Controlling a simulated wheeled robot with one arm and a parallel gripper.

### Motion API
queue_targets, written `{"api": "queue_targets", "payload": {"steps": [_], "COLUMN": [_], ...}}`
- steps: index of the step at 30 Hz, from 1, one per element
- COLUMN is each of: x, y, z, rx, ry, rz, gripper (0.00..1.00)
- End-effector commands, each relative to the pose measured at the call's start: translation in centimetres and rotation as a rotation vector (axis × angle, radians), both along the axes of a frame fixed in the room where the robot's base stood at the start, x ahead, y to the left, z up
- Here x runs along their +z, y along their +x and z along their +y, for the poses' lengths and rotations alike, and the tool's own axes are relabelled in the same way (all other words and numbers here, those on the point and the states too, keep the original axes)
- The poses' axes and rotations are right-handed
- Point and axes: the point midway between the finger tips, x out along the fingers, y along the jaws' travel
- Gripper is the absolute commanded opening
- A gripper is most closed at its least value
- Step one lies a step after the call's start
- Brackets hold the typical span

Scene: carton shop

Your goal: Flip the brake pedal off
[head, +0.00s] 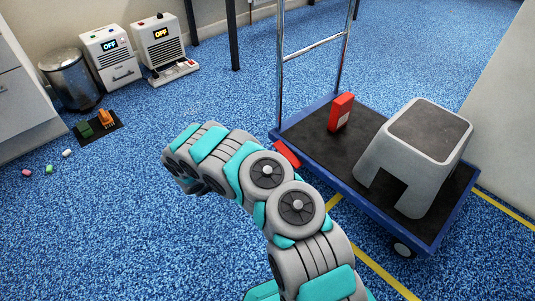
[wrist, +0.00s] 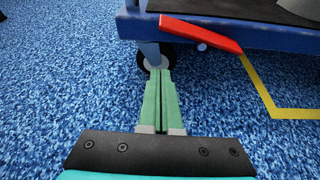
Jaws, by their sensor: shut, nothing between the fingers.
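The brake pedal (wrist: 201,33) is a flat red bar on the edge of the blue platform trolley (wrist: 275,38). It also shows in the head view (head: 287,153), partly behind my arm. In the wrist view it slants down to the right, its right end sticking out past the trolley's edge. I cannot tell whether it is on or off. My gripper (wrist: 160,76) is shut and empty, its green fingers pointing at a caster wheel (wrist: 146,60) under the trolley. The fingertips appear below and left of the pedal, apart from it. In the head view my arm hides the fingers.
On the trolley stand a red box (head: 341,112) and a grey step stool (head: 418,150). Yellow tape (head: 385,275) marks the floor around it. A bin (head: 69,80) and two white machines (head: 109,57) stand at the back left. The blue floor between is mostly clear.

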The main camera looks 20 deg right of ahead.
Motion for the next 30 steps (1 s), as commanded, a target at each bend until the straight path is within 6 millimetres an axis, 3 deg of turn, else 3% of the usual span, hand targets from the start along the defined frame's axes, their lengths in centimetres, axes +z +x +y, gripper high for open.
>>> {"api": "queue_targets", "payload": {"steps": [3,10,26,30], "x": [0.6,0.9,1.1,3.7], "y": [-0.6,-1.1,-1.2,-1.4], "z": [1.5,2.6,2.4,1.2], "rx": [0.003,0.002,-0.003,-0.051], "ry": [0.000,0.000,0.000,0.002], "rz": [0.000,-0.001,-0.002,-0.037], "gripper": [0.00,0.00,0.00,0.00]}}
